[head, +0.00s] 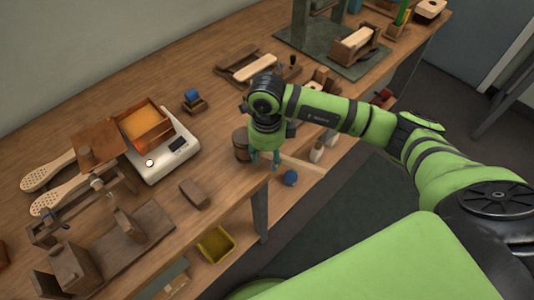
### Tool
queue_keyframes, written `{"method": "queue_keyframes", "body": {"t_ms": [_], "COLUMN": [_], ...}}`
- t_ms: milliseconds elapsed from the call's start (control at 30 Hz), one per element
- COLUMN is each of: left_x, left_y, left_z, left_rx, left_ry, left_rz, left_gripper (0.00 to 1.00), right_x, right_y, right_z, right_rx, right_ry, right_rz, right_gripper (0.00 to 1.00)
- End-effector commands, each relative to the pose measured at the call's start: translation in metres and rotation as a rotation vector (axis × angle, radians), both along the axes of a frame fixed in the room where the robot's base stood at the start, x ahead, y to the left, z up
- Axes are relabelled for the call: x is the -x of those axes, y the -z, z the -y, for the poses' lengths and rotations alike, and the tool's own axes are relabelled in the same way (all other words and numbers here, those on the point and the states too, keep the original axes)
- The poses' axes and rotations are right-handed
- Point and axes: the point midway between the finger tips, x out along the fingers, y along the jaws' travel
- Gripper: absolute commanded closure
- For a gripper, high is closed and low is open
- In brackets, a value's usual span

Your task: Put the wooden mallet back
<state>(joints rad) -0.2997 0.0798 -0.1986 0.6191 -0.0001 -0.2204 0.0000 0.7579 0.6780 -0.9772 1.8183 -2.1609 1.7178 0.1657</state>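The wooden mallet has a brown round head (241,145) and a pale handle (303,164) that reaches right, past the bench's front edge. My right gripper (264,163) points down at the mallet, just right of its head, with the handle partly hidden behind the fingers and wrist. Its teal fingertips show a clear gap between them. I cannot tell whether they touch the handle. My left gripper is not in view.
The wooden workbench (215,215) holds a white scale (165,158) with an orange-filled box (146,125), a small wooden block (194,193) and a blue-topped piece (192,97). A yellow bin (216,244) and a blue ball (291,178) show beyond the front edge.

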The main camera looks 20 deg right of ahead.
Motion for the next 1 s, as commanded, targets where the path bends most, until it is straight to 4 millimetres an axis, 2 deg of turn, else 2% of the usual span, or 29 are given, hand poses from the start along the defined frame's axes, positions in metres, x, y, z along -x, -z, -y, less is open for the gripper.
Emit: {"method": "queue_keyframes", "body": {"t_ms": [167,267,700,833,1000], "left_x": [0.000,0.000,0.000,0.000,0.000], "left_y": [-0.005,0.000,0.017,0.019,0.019], "left_z": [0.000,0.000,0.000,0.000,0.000], "left_rx": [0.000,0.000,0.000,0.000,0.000], "left_ry": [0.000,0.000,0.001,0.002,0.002], "left_rz": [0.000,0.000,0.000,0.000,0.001], "left_gripper": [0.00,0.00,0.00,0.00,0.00], "right_x": [0.000,-0.001,0.000,0.000,0.001], "right_y": [-0.005,-0.014,-0.102,-0.117,-0.123], "right_z": [0.000,0.000,0.000,0.000,0.000], "right_rx": [0.000,0.000,0.000,0.000,-0.001], "right_ry": [0.000,-0.001,-0.002,0.000,-0.001], "right_rz": [0.000,0.003,0.004,0.003,-0.001], "right_gripper": [0.52,0.52,0.52,0.52,0.52]}}
